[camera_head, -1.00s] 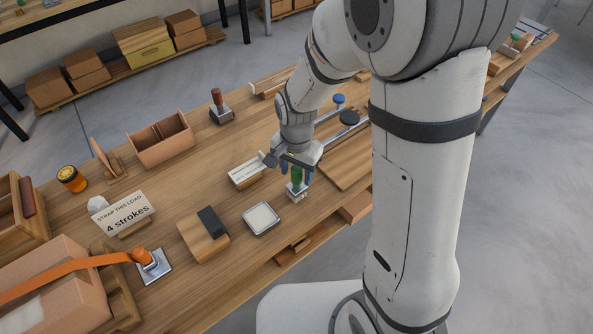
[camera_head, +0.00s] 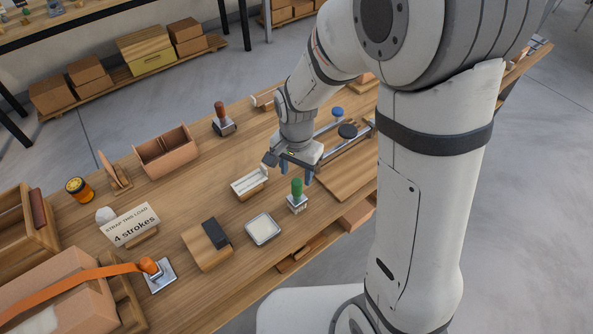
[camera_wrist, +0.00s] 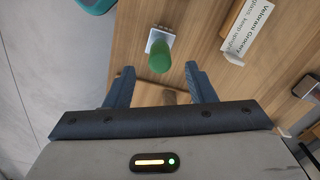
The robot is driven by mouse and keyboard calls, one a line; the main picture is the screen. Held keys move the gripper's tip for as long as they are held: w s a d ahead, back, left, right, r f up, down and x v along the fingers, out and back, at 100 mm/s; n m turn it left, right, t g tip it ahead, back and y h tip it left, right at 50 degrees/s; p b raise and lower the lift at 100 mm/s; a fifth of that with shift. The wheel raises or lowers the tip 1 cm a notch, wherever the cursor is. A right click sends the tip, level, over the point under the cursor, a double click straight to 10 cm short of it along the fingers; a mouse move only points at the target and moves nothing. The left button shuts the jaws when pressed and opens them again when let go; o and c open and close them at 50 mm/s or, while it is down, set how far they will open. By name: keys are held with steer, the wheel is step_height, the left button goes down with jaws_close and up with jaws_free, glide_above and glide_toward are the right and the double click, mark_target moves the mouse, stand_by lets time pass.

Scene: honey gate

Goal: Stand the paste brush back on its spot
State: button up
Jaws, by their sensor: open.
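The green-handled piece, which looks to be the paste brush (camera_head: 297,190), stands upright on the bench, its pale square foot down. In the wrist view its green handle (camera_wrist: 160,62) shows from above, just beyond the opening between my fingers. My gripper (camera_head: 289,170) is open and empty, behind and slightly above the handle in the head view. Its fingers (camera_wrist: 162,82) are spread wide in the wrist view, with nothing between them. I cannot tell whether a marked spot lies under the foot.
A square pale pad (camera_head: 263,228) and a wooden block (camera_head: 205,247) lie nearby. A white-topped card stand (camera_head: 250,183) is left of my gripper. A brown-handled stamp (camera_head: 223,124) and an open box (camera_head: 167,154) stand farther back. A wooden board (camera_head: 345,180) lies right.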

stand_by(0.8)
steer(key=shift+r, duration=0.25)
stand_by(0.4)
steer(key=s+d+r+n+t, duration=0.1)
steer(key=s+d+r+n, duration=0.2)
steer(key=s+d+r, duration=0.3)
steer(key=s+d+r+n+t, duration=0.2)
steer(key=s+d+r, duration=0.4)
steer(key=r, duration=0.4)
steer(key=shift+s+d+n, duration=0.2)
steer(key=shift+d+n, duration=0.1)
steer(key=shift+n, duration=0.5)
stand_by(0.7)
